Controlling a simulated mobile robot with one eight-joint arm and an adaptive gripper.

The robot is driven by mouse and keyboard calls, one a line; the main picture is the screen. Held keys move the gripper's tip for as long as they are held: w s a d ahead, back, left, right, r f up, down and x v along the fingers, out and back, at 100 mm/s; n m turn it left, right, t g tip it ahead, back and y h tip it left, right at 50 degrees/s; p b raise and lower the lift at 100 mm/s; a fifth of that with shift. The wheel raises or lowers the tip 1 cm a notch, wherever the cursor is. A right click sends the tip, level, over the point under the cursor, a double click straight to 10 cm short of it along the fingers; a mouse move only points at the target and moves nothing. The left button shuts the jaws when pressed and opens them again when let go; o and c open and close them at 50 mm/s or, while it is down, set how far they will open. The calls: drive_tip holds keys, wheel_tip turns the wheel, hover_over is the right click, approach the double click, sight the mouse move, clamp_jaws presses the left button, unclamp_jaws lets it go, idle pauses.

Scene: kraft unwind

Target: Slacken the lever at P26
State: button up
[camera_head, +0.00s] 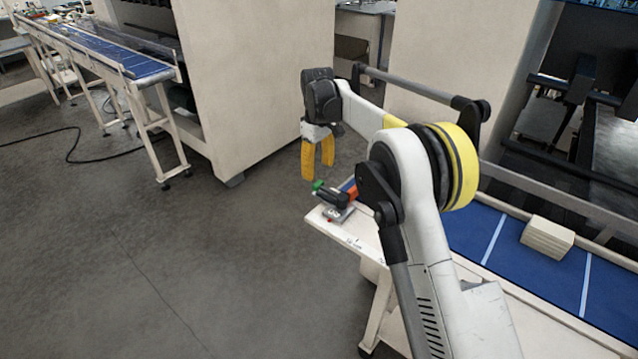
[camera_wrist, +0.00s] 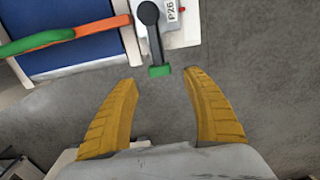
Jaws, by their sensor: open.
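The lever at P26 (camera_wrist: 154,40) is a dark arm with a round black pivot and a green tip (camera_wrist: 160,71). Its light mounting plate (camera_wrist: 184,11) carries a P26 label. In the head view, the dark lever (camera_head: 332,198) and its green tip (camera_head: 317,186) are at the conveyor table's near left corner. My gripper (camera_head: 318,172) is open, with its yellow fingers pointing down just above the lever. In the wrist view, the green tip shows between and slightly beyond the open fingertips (camera_wrist: 160,80). I see no contact.
An orange bar with a green end (camera_wrist: 75,33) lies left of the lever over a blue belt. The conveyor table (camera_head: 345,240) has a blue belt (camera_head: 470,228) with a beige stack (camera_head: 547,238). A large cabinet (camera_head: 255,80) stands behind.

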sight(318, 183)
wheel_tip(318, 183, down, 6)
drive_tip(key=shift+b, duration=0.3)
clamp_jaws()
